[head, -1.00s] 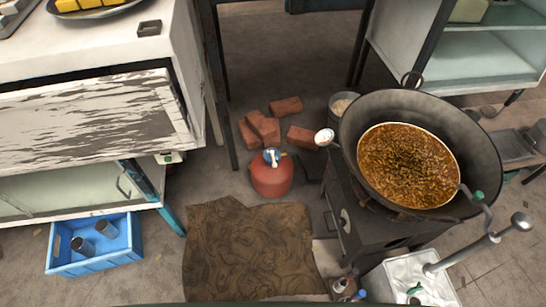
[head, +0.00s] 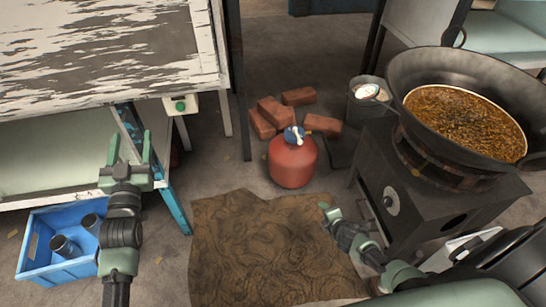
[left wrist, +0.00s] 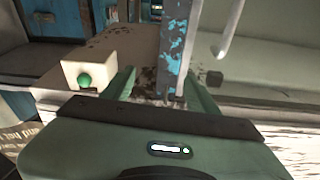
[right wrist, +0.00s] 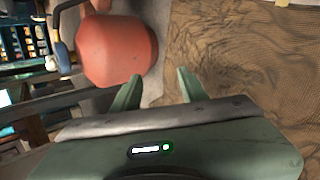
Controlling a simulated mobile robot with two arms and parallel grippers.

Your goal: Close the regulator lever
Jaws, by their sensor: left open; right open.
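A red gas cylinder (head: 293,163) stands on the floor in the middle of the head view. On its top is a blue regulator (head: 294,134) with a small pale lever; I cannot tell the lever's exact position. The cylinder also shows at the top left of the right wrist view (right wrist: 115,48), with the blue regulator (right wrist: 61,55) at its left. My right gripper (right wrist: 158,78) is open and empty, near the cylinder and above the mat's edge. My left gripper (head: 130,150) is open and empty, in front of the table leg at left, apart from the cylinder.
A brown mat (head: 260,250) lies before the cylinder, and bricks (head: 270,115) lie behind it. A black stove (head: 425,190) with a large wok (head: 400,85) stands at right. A blue crate (head: 40,265) sits at lower left, below the worn white table (head: 185,50).

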